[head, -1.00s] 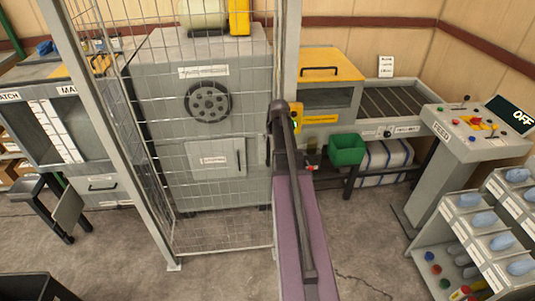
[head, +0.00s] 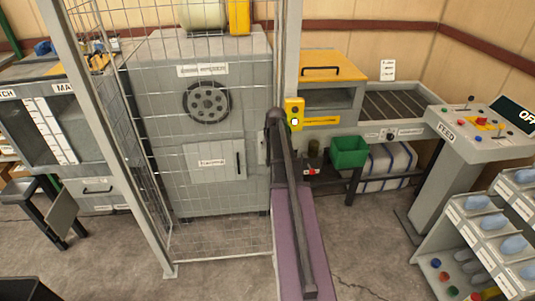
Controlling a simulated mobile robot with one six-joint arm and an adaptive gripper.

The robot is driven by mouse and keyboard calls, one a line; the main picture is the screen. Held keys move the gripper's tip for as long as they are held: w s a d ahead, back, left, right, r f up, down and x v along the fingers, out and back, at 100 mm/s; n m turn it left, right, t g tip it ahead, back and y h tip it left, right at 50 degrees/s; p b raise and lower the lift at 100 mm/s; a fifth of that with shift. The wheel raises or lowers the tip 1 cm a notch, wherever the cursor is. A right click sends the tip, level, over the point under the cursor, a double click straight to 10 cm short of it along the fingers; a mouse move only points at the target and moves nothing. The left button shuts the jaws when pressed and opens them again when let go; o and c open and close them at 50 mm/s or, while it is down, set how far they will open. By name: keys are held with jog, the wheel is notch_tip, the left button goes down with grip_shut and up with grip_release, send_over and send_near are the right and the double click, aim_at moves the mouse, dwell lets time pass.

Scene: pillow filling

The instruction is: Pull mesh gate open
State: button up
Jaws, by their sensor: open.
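The mesh gate (head: 218,228) is a wire panel in front of a large grey machine (head: 160,110). It spans from a thick grey post (head: 118,140) at left to another post (head: 291,60) at right. It looks shut, but my arm covers much of its right edge. A yellow box (head: 294,106) with a small pale light sits on the right post. My dark arm rises from the bottom centre to a joint beside this box. My gripper cannot be made out; the arm hides that area.
Right of the gate are a green bin (head: 349,152), a roller conveyor (head: 398,103) and a control console (head: 478,124) reading OFF. A rack (head: 455,235) of blue items stands at lower right. Grey floor (head: 215,278) in front of the gate is clear. A dark bin (head: 22,290) sits lower left.

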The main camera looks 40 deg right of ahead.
aim_at(268, 163)
jog(key=shift+b+x, duration=1.35)
jog(key=shift+x, duration=0.4)
grip_shut()
jog(key=shift+a, duration=0.1)
